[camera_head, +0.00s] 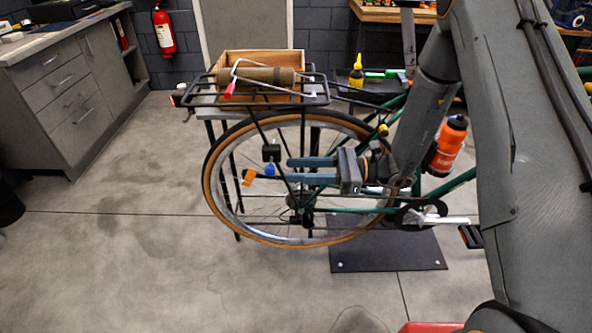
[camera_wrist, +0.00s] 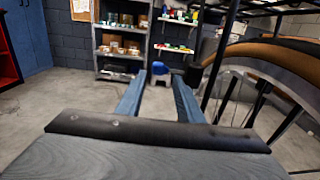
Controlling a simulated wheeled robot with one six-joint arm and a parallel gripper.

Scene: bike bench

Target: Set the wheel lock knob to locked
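A small blue knob (camera_head: 269,168), apparently the wheel lock knob, sits at the left side of the rear wheel (camera_head: 213,180), below a dark block (camera_head: 271,153). An orange tab (camera_head: 249,176) is just left of it. My gripper (camera_head: 273,170) is open, its two blue-grey fingers pointing left across the wheel toward the knob. In the wrist view the blue knob (camera_wrist: 161,70) shows between the fingertips of my gripper (camera_wrist: 160,77), and nothing is clamped. I cannot tell whether the knob is level with the tips or beyond them, nor which setting it has.
A black rear rack (camera_head: 205,97) carries a wooden box (camera_head: 262,57) above the wheel. An orange bottle (camera_head: 449,145) is on the bike frame near my arm. The wheel and spokes are close on the right in the wrist view. The floor (camera_head: 120,250) at left is clear.

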